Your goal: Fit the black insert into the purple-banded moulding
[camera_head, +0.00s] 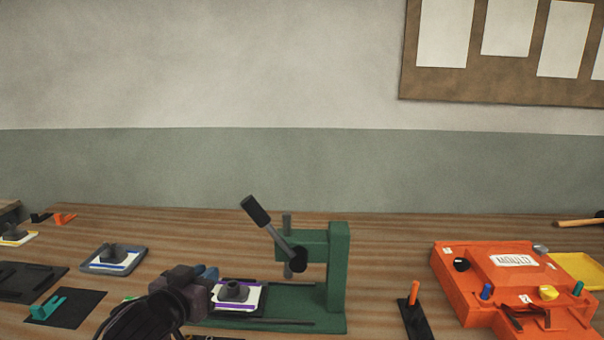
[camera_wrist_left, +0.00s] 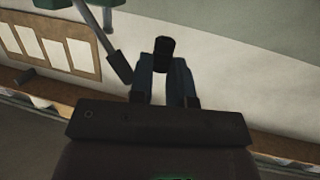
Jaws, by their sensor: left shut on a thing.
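The purple-banded moulding (camera_head: 252,300) is a white plate with purple edges and a dark grey boss in its middle. My left gripper (camera_head: 208,272) is just left of the moulding and hides part of that side. In the left wrist view its blue-grey fingers (camera_wrist_left: 165,80) are shut on the black insert (camera_wrist_left: 164,50), a short dark cylinder sticking out past the fingertips. The insert cannot be made out in the head view. My right gripper is in neither view.
The green press (camera_head: 338,265) has a raised black-ended lever (camera_head: 257,212), close to the gripper. A blue-edged moulding (camera_head: 112,258) and a teal clip (camera_head: 45,306) lie left. A black stand with an orange peg (camera_head: 414,293) and an orange mould (camera_head: 465,290) stand right.

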